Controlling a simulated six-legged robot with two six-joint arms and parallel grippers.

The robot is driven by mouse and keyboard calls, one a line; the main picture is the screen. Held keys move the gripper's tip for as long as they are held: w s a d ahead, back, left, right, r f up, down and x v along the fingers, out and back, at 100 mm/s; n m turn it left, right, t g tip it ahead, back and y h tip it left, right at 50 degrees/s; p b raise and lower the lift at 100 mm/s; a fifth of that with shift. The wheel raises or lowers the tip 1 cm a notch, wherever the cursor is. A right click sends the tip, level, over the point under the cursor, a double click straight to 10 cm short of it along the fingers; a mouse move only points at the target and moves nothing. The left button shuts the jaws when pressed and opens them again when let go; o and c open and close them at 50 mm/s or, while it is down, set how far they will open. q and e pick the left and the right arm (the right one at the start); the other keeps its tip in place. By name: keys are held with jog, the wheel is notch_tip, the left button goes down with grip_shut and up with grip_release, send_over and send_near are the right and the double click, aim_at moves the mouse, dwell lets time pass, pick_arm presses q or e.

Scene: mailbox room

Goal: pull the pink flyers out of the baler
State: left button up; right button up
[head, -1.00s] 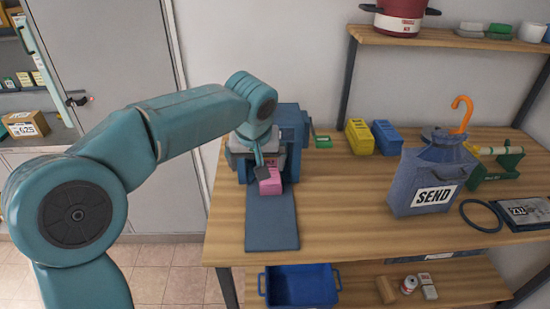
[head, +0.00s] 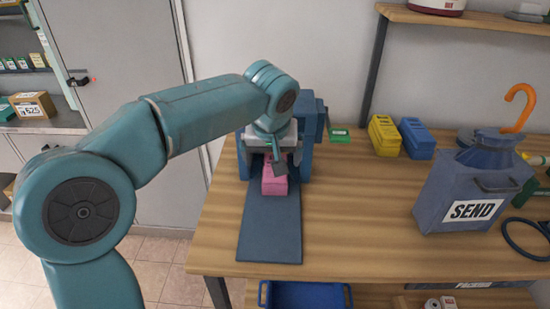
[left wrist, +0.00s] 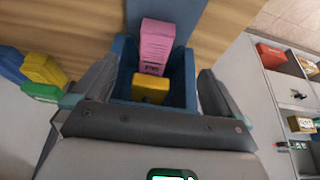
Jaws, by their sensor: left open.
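The pink flyers (head: 274,184) are a small bundle at the front mouth of the blue baler (head: 309,132), at the top of a flat dark-blue board (head: 270,232). My left gripper (head: 279,165) is just above and beside the bundle; its arm hides part of the baler. In the left wrist view the open fingers (left wrist: 155,72) stand apart on either side of the baler's blue frame (left wrist: 122,62). The pink flyers (left wrist: 156,44) show between them, beside a yellow block (left wrist: 151,88) inside the baler. I cannot tell whether a finger touches the bundle. My right gripper is not in view.
Yellow (head: 384,136) and blue (head: 417,138) blocks and a green item (head: 339,135) lie right of the baler. A blue-grey SEND container (head: 470,188) stands farther right. A blue bin (head: 304,295) sits below the table. The table right of the board is clear.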

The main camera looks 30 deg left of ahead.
aim_at(275, 185)
pick_arm(q)
jog(key=x, duration=1.6)
jog(key=shift+d+f+b, duration=0.1)
jog(key=shift+f+b, duration=0.15)
jog(key=shift+b, duration=0.1)
jog(key=shift+w, duration=0.1)
jog(key=c, duration=1.3)
